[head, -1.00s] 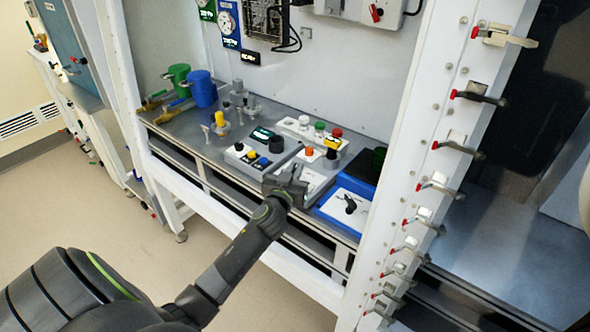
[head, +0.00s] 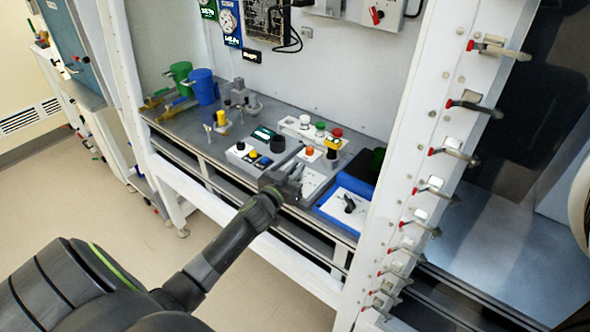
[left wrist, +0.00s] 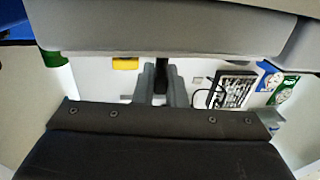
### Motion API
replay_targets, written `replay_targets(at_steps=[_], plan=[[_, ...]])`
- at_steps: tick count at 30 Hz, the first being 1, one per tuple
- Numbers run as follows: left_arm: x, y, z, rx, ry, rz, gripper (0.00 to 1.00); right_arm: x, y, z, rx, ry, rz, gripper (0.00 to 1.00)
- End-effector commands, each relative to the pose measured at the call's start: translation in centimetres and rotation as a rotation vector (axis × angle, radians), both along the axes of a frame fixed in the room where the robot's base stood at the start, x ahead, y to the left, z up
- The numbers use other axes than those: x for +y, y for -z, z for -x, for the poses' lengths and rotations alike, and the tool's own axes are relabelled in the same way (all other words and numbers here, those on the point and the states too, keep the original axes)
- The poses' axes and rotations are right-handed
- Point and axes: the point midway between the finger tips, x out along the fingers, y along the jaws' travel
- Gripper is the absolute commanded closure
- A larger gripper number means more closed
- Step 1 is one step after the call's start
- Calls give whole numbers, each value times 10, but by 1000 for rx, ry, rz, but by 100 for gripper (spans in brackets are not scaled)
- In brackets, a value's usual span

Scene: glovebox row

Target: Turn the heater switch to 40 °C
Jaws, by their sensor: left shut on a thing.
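My left gripper (head: 293,178) is at the front edge of the workbench, over a low white panel (head: 314,183). In the left wrist view my left gripper (left wrist: 161,86) has its two grey fingers close together on a narrow dark part (left wrist: 161,72), which looks like the handle of the heater switch. The gripper hides the switch in the head view, and I cannot read its scale or setting. My right gripper is not in view.
A control box with a black knob (head: 278,144) stands left of the gripper. A blue-framed panel with a black handle (head: 349,204) is to the right. A white frame post (head: 401,140) stands further right. Blue (head: 203,87) and green mugs are at the back left.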

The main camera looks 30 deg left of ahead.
Motion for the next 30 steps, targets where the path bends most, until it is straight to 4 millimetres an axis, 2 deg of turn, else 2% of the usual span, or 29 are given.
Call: replay_targets(at_steps=[3, 4, 9, 20, 23, 30], plan=[[0, -2, -1, -4, 1, -1, 100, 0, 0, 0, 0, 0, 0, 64], [0, -2, -1, -4, 1, -1, 86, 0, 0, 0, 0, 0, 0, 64], [0, -1, -1, -2, 1, -1, 67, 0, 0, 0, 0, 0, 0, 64], [0, 1, 5, 0, 0, -1, 67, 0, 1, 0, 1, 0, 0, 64], [-1, 2, 15, 0, -1, -1, 67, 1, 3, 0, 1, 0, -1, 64], [-4, 3, 56, 1, 0, -1, 67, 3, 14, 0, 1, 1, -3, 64]])
